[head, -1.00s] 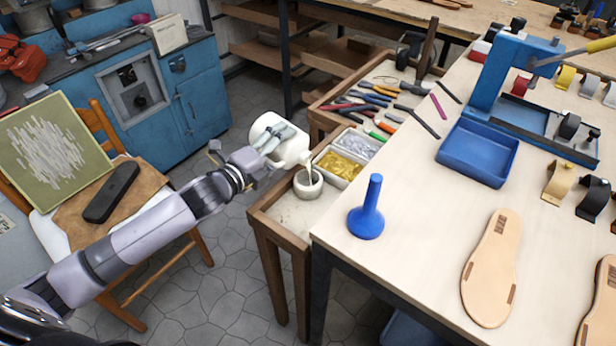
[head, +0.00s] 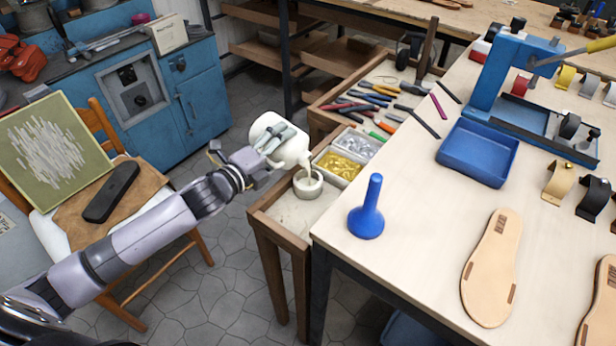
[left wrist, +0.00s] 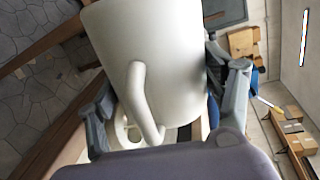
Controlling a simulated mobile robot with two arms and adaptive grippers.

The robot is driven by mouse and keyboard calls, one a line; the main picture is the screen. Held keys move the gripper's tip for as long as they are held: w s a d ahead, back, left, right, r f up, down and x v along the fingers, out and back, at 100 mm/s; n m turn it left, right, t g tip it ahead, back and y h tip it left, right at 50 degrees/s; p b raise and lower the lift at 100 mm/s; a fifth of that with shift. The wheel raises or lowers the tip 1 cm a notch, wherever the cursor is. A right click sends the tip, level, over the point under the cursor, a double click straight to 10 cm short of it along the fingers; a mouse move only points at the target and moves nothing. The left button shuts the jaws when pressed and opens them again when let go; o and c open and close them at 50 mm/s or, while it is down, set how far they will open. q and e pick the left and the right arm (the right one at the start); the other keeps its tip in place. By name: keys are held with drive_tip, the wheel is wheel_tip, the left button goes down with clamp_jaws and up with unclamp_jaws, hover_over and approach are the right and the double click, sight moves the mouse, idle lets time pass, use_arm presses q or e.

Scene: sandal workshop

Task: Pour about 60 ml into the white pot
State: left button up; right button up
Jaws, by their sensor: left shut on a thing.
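My left gripper (head: 277,139) is shut on a white jug (head: 294,152), which is tilted with its mouth down to the right. A thin pale stream runs from its mouth into the white pot (head: 308,187). The pot stands on the small wooden side table, just below the jug's mouth. In the left wrist view the jug (left wrist: 155,60) and its handle fill the middle, between the two fingers. Only a little of the pot's pale rim shows there, behind the handle. The liquid level in the pot is too small to tell. My right gripper is not in view.
A tray with gold and silver pieces (head: 340,166) sits right behind the pot.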

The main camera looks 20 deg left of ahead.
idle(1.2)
use_arm(q)
drive_tip(key=shift+r, duration=0.1)
drive_tip(key=shift+w+a+f+n+b, duration=0.1)
drive_tip(key=shift+a+f+n+b, duration=0.15)
drive_tip(key=shift+f+n+b, duration=0.45)
drive_tip(key=shift+a+r+n+h, duration=0.1)
drive_tip(key=shift+r+n+h, duration=0.2)
drive_tip(key=shift+n, duration=0.1)
drive_tip(key=shift+r, duration=0.1)
drive_tip(key=shift+w+n+h+b, duration=0.1)
drive_tip(key=shift+n+h+b, duration=0.3)
drive_tip(key=shift+n, duration=0.8)
drive_tip(key=shift+r, duration=0.1)
